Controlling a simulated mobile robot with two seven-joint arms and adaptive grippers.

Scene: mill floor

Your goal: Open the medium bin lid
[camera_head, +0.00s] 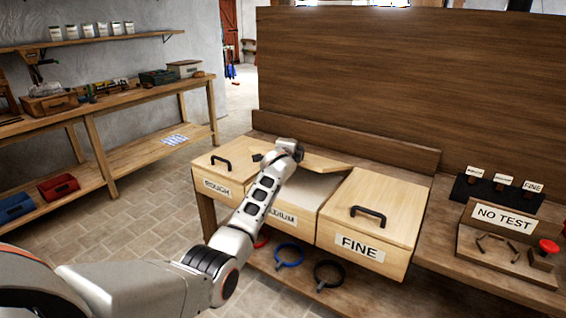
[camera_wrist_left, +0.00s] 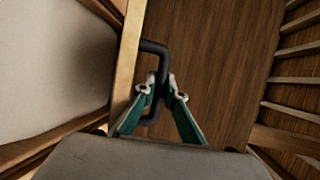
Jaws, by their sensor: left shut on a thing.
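The medium bin (camera_head: 275,215) is the middle one of three wooden bins, its label partly hidden by my left arm. Its lid (camera_head: 328,163) is raised and tilted up at the back, and pale contents show inside. My left gripper (camera_wrist_left: 162,88) is shut on the black lid handle (camera_wrist_left: 153,48) in the left wrist view. The lid's wooden edge (camera_wrist_left: 128,65) shows beside the handle there, with the pale contents to the left. In the head view my wrist is above the bin's back and hides the fingertips. My right gripper is not in view.
The rough bin (camera_head: 222,187) on the left and the fine bin (camera_head: 359,246) on the right have closed lids. A tall wooden panel (camera_head: 400,80) stands behind the bins. A "NO TEST" stand (camera_head: 503,218) and a red button (camera_head: 549,246) are at the right.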

